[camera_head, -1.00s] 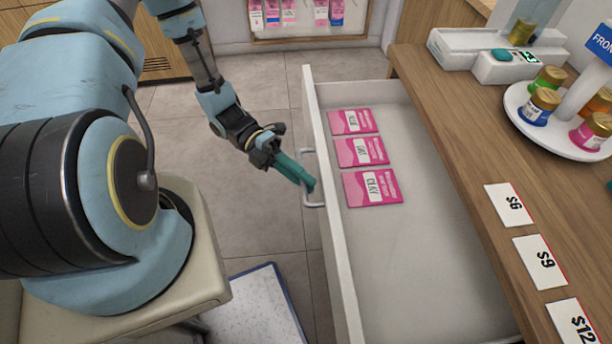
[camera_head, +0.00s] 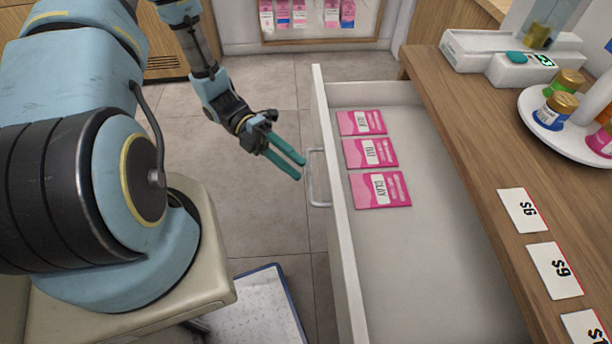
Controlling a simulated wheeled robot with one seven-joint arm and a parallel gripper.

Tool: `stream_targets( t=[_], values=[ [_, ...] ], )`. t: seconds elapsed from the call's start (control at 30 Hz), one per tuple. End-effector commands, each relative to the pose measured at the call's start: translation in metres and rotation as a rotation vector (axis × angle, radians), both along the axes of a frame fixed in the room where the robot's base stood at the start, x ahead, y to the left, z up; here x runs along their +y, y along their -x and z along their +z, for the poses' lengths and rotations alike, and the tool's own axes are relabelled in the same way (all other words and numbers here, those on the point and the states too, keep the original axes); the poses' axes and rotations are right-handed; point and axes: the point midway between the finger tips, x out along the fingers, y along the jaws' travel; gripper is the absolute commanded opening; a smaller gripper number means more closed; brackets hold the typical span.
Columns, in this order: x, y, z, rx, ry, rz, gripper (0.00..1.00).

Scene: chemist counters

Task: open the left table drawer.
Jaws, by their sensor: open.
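The table drawer (camera_head: 430,262) is pulled well out from under the wooden counter (camera_head: 462,165). Its inside shows, with several pink packets (camera_head: 381,190) lying along its front panel. The drawer's pale handle (camera_head: 314,178) is on the outer face of the front panel. My gripper (camera_head: 301,170), with green fingers, is open and empty.
Price cards (camera_head: 553,269) lie on the counter. A white scale (camera_head: 515,58) and a round stand with jars (camera_head: 560,135) are farther back. A white mat with a blue edge (camera_head: 262,308) lies on the floor. Tiled floor (camera_head: 262,222) is free left of the drawer.

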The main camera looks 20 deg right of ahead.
Motion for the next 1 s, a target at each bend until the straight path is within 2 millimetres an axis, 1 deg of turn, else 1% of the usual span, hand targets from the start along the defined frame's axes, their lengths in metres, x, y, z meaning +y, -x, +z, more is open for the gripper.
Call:
stream_targets(
  t=[0.03,0.1,0.2,0.33,0.5,0.9,1.0],
  values=[
    [0.004,-0.010,-0.002,-0.005,0.000,0.000,0.45],
    [0.010,-0.022,0.000,-0.005,0.001,0.001,0.45],
    [0.017,-0.036,0.003,-0.003,0.001,0.000,0.45],
    [0.023,-0.047,0.006,-0.002,0.001,0.001,0.45],
    [0.026,-0.052,0.008,0.000,0.001,-0.001,0.45],
    [0.026,-0.051,0.008,0.000,0.001,-0.001,0.45],
    [0.028,-0.052,0.010,-0.024,0.011,-0.009,0.45]
  ],
)
